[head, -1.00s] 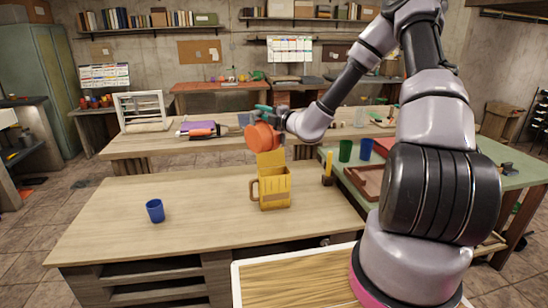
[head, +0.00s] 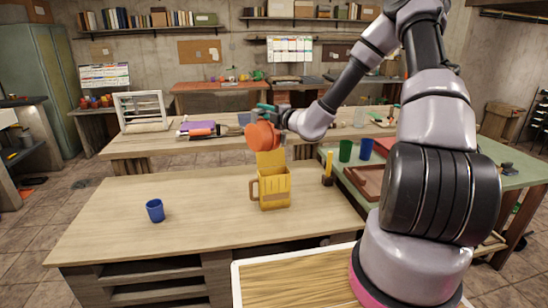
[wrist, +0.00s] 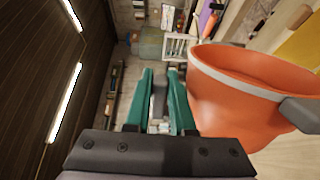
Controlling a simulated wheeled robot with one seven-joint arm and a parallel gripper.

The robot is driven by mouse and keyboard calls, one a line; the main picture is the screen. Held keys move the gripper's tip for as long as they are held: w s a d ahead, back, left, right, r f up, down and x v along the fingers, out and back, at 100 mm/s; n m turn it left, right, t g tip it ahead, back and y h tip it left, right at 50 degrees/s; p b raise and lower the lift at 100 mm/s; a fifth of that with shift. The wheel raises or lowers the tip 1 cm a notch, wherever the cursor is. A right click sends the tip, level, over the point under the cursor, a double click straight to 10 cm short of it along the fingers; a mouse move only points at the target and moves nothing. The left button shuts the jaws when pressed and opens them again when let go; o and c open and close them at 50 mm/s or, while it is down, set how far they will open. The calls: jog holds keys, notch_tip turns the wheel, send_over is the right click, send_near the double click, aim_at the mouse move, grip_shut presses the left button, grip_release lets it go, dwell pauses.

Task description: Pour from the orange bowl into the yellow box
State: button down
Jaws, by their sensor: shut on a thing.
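The orange bowl (head: 260,136) is held in the air just above and slightly left of the yellow box, tipped steeply on its side. My gripper (head: 266,111) is shut on it from above. In the wrist view the bowl (wrist: 235,95), with a pale band below its rim, fills the right side beside my teal fingers (wrist: 160,100). The yellow box (head: 275,189) stands upright on the near table, with a brown handle on its left and a yellow panel rising at its back. The contents of bowl and box cannot be made out.
A blue cup (head: 155,210) stands on the near table (head: 110,205) at the left; much of that tabletop is clear. A yellow-handled brush (head: 328,168) stands right of the box. Green (head: 345,151) and blue (head: 366,149) cups stand on the green side table.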

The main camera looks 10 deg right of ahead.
jog(key=shift+w+d+r+m, duration=0.15)
jog(key=shift+w+d+m, duration=0.3)
jog(key=shift+d+m, duration=0.3)
jog(key=shift+w+d+r+m, duration=0.1)
jog(key=shift+w+d+m, duration=0.3)
jog(key=shift+d+m, duration=0.35)
dwell(2.8)
jog(key=shift+w+d+f+m, duration=0.1)
jog(key=shift+w+d+m, duration=0.25)
jog(key=shift+d+m, duration=0.25)
jog(key=shift+w+d+m, duration=0.35)
jog(key=shift+d+m, duration=0.2)
jog(key=shift+m, duration=0.05)
dwell(2.5)
